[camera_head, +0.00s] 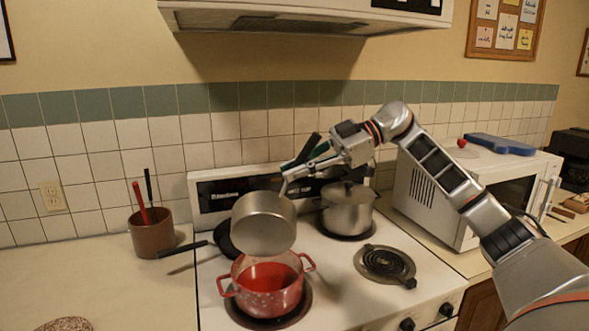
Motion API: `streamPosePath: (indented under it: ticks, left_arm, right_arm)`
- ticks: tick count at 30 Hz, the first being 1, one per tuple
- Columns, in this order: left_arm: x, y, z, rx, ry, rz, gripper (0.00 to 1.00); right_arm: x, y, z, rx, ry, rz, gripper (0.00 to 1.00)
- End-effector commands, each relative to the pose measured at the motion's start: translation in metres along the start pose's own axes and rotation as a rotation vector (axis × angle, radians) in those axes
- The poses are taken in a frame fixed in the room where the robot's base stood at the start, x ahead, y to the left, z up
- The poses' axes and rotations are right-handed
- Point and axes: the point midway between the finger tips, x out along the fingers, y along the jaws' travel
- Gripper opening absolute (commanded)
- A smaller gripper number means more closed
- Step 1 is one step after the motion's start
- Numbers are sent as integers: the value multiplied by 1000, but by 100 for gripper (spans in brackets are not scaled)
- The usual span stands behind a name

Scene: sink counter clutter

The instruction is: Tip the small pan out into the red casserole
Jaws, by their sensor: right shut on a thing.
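The small pan (263,223) is a grey metal pan held in the air in the middle of the head view. It looks tilted, its outer base and side facing me, just above and behind the red casserole (268,298). My right gripper (290,178) is shut on the small pan near its rim or handle; the exact grip is small and partly hidden. The red casserole, with two side handles, stands on the front left burner, its opening partly covered by the pan. The inside of the pan is hidden. My left gripper is not in view.
A lidded grey pot (347,212) stands on the back right burner. A dark frying pan (226,240) sits behind the casserole, its handle pointing left. The front right burner (385,262) is bare. A brown utensil crock (152,232) and white microwave (466,195) flank the stove; a hood (300,18) hangs above.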

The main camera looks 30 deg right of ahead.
Motion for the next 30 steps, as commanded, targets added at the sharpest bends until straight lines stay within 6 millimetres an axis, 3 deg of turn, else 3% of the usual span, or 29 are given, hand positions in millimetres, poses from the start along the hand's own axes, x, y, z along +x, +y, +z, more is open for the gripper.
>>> streamPosePath:
  ticks: [10,15,23,30]
  left_arm:
    - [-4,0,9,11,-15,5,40]
    - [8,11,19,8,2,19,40]
    - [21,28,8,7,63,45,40]
    - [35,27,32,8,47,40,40]
  right_arm:
    - [4,-36,-12,-187,-44,65,0]
    - [8,-52,-12,-276,-63,99,0]
    - [12,-68,-13,-367,-86,132,0]
    - [15,-81,-12,-437,-103,157,0]
